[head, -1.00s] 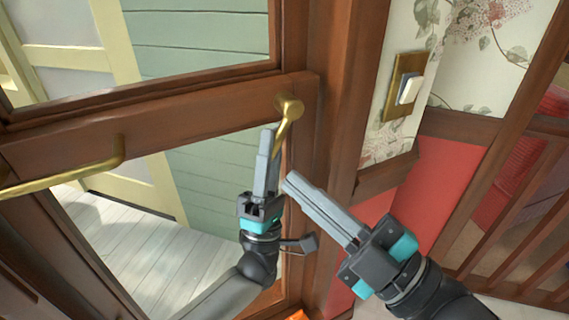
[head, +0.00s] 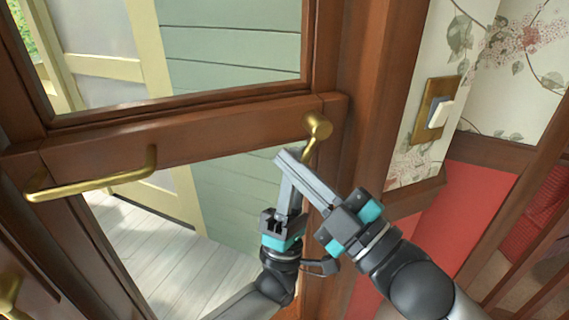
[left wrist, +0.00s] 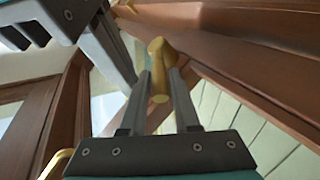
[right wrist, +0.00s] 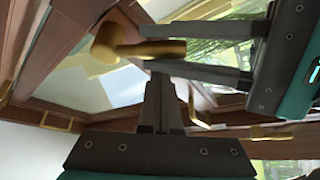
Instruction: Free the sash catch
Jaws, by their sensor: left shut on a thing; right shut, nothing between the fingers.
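The sash catch (head: 318,126) is a brass knob with a short lever hanging down, at the right end of the wooden window rail. My left gripper (left wrist: 158,84) is shut on its lever, which shows between the fingers in the left wrist view. My right gripper (head: 284,156) is shut and empty. In the head view its fingers cross in front of my left gripper's fingers and hide part of them and the lever's lower end. In the right wrist view the catch (right wrist: 120,48) is just beyond the right fingertips; I cannot tell whether they touch.
A brass bar handle (head: 92,182) is fixed to the rail on the left. A wooden post stands right of the catch. Beyond it is a light switch (head: 437,112) on floral wallpaper. Glass panes show green siding and a pale deck outside.

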